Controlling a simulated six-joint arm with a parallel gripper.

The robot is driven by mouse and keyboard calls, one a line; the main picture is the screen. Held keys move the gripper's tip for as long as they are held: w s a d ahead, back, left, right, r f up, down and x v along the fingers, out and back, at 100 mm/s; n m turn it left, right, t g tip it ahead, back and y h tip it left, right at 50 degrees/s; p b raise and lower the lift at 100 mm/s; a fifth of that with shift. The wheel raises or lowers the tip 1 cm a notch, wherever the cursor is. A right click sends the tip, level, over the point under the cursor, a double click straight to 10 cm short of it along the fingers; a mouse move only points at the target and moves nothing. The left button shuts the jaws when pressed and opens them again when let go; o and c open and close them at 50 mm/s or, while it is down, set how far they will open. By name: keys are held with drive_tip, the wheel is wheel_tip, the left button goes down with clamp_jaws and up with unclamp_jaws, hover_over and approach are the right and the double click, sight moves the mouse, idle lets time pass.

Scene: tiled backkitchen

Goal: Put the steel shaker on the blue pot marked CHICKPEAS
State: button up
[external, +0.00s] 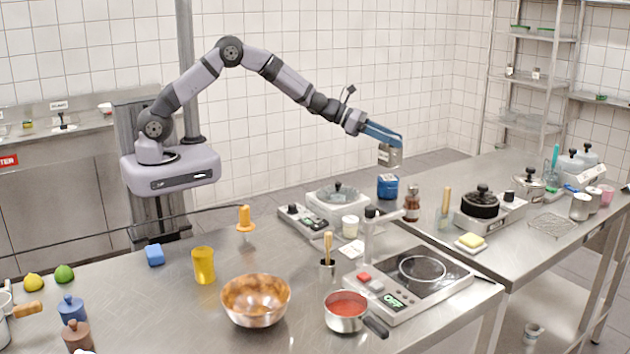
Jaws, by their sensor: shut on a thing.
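My gripper (396,142) is at the end of the outstretched arm, right of the picture's middle, with its blue fingers shut on the steel shaker (390,156). The shaker is a small grey metal cylinder, held in the air and looking roughly upright. A blue pot (388,187) with a pale label stands on the counter right below it in the picture. A narrow gap shows between shaker and pot. The label is too small to read. Another blue pot (72,309), with a knobbed lid, stands at the lower left; I see no readable marking on it.
A brown bottle (412,206) stands close to the right of the labelled pot. A scale with a lidded pan (338,198) is left of it. Steel counter is bare behind the bottle.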

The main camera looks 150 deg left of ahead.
sight(397, 147)
drive_tip(key=shift+f+p, duration=0.35)
drive_tip(key=shift+f, duration=1.45)
drive_tip(key=shift+f, duration=0.15)
drive_tip(key=o, duration=1.2)
drive_tip(key=shift+c, duration=0.2)
drive_tip(key=b+v, duration=0.4)
drive_tip(key=v, duration=0.8)
